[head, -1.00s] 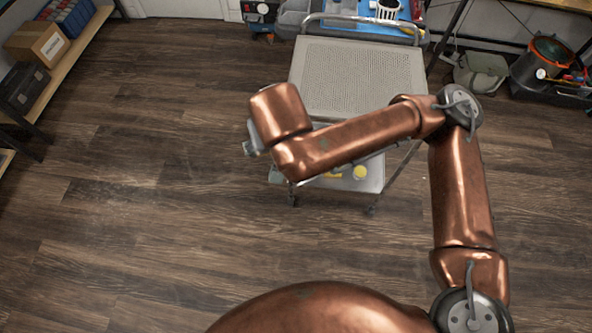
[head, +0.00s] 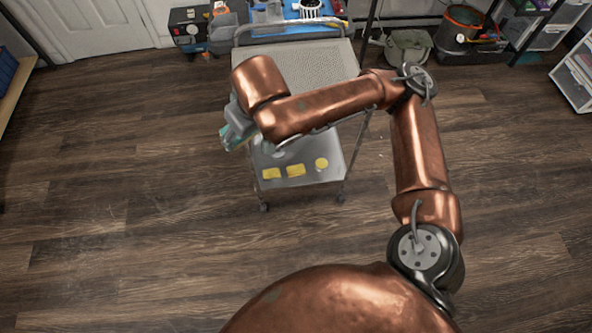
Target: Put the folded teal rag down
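My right arm comes in from the right and reaches across in front of the grey cart. My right gripper (head: 233,122) is at its end, mostly hidden behind the copper wrist. The folded teal rag (head: 235,139) sticks out below the gripper, held in it; only its edge shows. The rag is just left of the cart, in front of its upper left side in the picture. My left gripper is not in view.
The grey cart has a bare perforated top (head: 315,62) and a lower shelf (head: 310,176) carrying yellow pieces (head: 296,170). A blue-topped bench (head: 285,12) stands behind it. An orange-rimmed bucket (head: 462,25) is at the back right. The wooden floor (head: 130,170) is clear.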

